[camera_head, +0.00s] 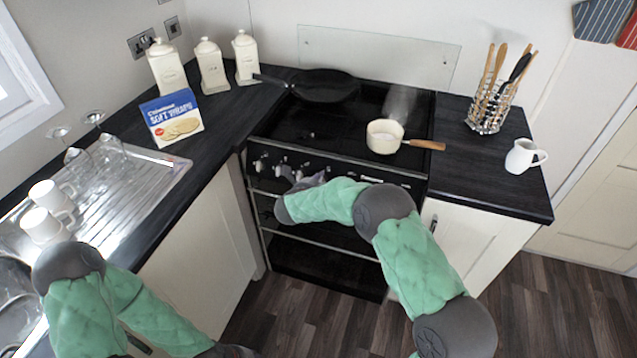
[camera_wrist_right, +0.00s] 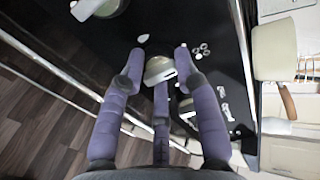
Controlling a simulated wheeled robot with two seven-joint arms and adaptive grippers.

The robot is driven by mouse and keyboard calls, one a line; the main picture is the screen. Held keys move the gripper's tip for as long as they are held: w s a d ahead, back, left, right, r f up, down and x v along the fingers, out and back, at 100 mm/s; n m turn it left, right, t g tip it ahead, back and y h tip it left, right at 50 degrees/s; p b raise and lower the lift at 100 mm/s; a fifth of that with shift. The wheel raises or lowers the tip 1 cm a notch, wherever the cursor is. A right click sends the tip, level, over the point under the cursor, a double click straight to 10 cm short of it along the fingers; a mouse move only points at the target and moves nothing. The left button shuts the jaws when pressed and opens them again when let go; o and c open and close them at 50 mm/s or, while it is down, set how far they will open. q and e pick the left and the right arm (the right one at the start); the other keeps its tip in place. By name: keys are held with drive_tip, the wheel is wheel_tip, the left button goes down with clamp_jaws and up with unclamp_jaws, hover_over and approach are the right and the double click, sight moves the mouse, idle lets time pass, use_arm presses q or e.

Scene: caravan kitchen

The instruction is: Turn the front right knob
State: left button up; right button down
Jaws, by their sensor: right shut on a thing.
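The black cooker's front panel (camera_head: 340,172) carries a row of silver knobs. Some show left of my right gripper, among them a knob (camera_head: 258,165) at the left end. My right gripper (camera_head: 296,178) is at the panel, with its purple-grey fingers against the knob row. In the right wrist view, the fingers are shut around a silver knob (camera_wrist_right: 159,69), one finger on each side and a third below. The fingers hide part of the panel, and I cannot tell which burner this knob serves.
A cream saucepan (camera_head: 382,137) with a wooden handle stands on the front right of the hob (camera_head: 300,125). A black frying pan (camera_head: 326,86) sits at the back left. A white jug (camera_head: 522,157) and utensil rack (camera_head: 487,117) stand on the right counter.

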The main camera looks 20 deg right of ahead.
drive_tip(key=c, duration=0.9)
unclamp_jaws()
drive_tip(key=shift+d, duration=0.1)
drive_tip(key=v, duration=1.2)
